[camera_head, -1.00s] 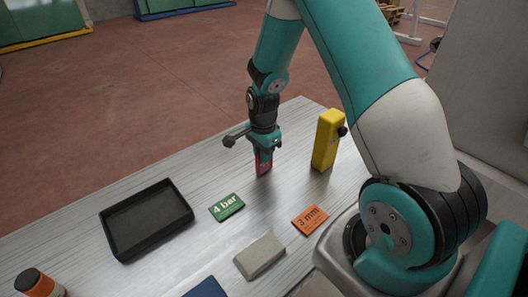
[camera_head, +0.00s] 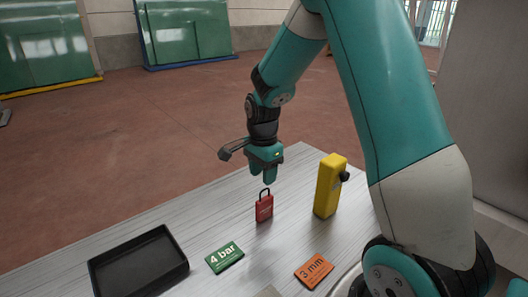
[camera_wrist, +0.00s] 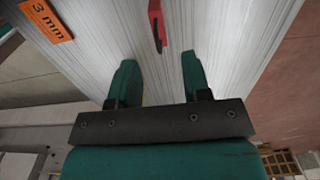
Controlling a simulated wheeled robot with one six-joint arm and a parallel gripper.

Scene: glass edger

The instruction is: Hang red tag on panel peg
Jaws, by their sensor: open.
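The red tag (camera_head: 264,208), with a dark loop on top, stands upright on the table, left of the yellow block. It also shows in the wrist view (camera_wrist: 156,22), beyond the fingertips. My gripper (camera_head: 268,178) is open and empty just above the tag's loop, apart from it. Its two spread fingers show in the wrist view (camera_wrist: 159,72) with bare table between them. A dark round knob (camera_head: 345,176) sticks out from the right side of the upright yellow block (camera_head: 328,187). I cannot tell whether this knob is the panel peg.
On the striped table (camera_head: 180,228) lie a green "4 bar" plate (camera_head: 225,257), an orange "3 mm" plate (camera_head: 314,271) and a black tray (camera_head: 139,264). The table around the red tag is clear. Green panels (camera_head: 190,32) stand far behind.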

